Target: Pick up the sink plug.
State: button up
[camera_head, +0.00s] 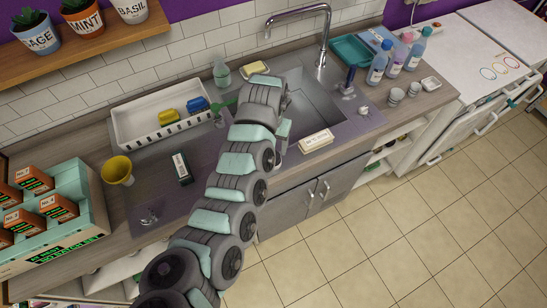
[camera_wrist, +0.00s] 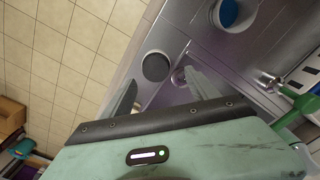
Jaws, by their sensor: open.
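A dark grey round disc, which looks like the sink plug (camera_wrist: 155,66), lies near the front edge of the metal sink unit in the wrist view. My gripper (camera_wrist: 161,80) is open, with one finger on each side below the disc in the picture. Nothing shows between the fingers as held. The gap between fingers and disc cannot be judged. In the head view my arm hides that spot, and I cannot make out the plug there.
The sink basin (camera_head: 318,103) and tall tap (camera_head: 322,45) stand beside my arm. A white dish rack (camera_head: 128,137), a green-handled item (camera_wrist: 292,108), a pale soap-like block (camera_head: 316,140) and a dark box (camera_head: 182,168) are nearby. Open tiled floor (camera_wrist: 70,40) lies in front.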

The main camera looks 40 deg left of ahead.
jog(key=shift+d+f+p, duration=0.2)
jog(key=shift+f+p, duration=0.2)
jog(key=shift+f, duration=0.15)
jog(key=shift+w+d+f+p, duration=0.15)
jog(key=shift+f+p, duration=0.2)
jog(key=shift+f, duration=1.6)
jog(key=shift+c, duration=0.3)
jog(key=c, duration=1.4)
notch_tip(320, 180, up, 20)
jog(key=shift+b, duration=0.9)
